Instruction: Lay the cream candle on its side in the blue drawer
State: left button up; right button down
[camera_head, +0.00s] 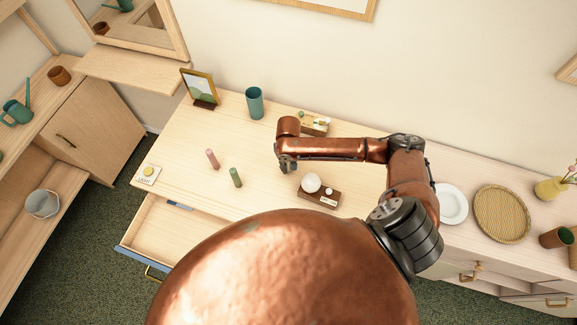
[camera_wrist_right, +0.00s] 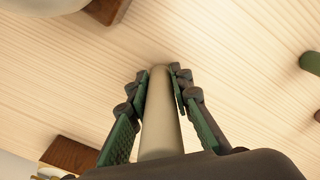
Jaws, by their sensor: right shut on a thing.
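The cream candle (camera_wrist_right: 160,125) is a pale cylinder between the fingers of my right gripper (camera_wrist_right: 159,74) in the right wrist view. The gripper is shut on it, with the wooden tabletop behind. In the head view my right gripper (camera_head: 287,164) is over the table, right of the green candle, and the cream candle cannot be made out there. The blue drawer (camera_head: 140,257) stands open at the table's front left, with a blue front edge and a pale wooden inside. A small blue item (camera_head: 180,206) lies near its back edge. My left gripper is not in view.
A wooden block with a white ball (camera_head: 311,183) is nearby. A teal cup (camera_head: 254,102) and picture frame (camera_head: 200,88) stand behind.

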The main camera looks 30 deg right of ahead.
jog(key=c, duration=1.7)
grip_release()
jog(key=shift+f, duration=0.1)
jog(key=shift+c, duration=0.2)
notch_tip(320, 180, up, 12)
jog(key=shift+r, duration=0.1)
